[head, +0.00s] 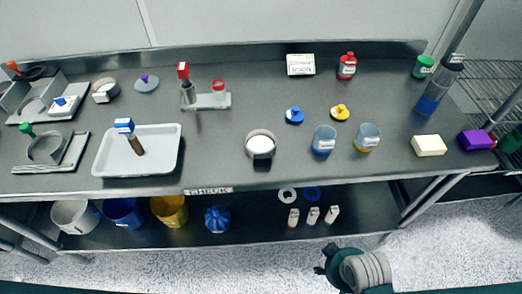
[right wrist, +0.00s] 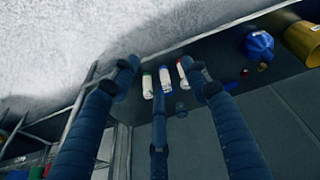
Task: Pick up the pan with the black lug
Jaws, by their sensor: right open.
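A round pale pan with a black lug (head: 261,144) stands on the steel bench near its front edge, right of the middle. Its lug faces the front. A second round pan (head: 105,91), with a white block at its front, stands at the back left. My right gripper (head: 326,262) is low in front of the bench, below and to the right of the black-lug pan, and apart from it. In the right wrist view its fingers (right wrist: 158,72) are spread and empty, pointing towards the lower shelf. My left gripper is out of view.
A white tray (head: 167,171) with a brown-handled brush lies left of the pan. Two jars (head: 324,139) (head: 367,137) stand to its right. The lower shelf holds small bottles (head: 312,215), a blue object (head: 217,219) and buckets (head: 169,210). The bench just around the pan is clear.

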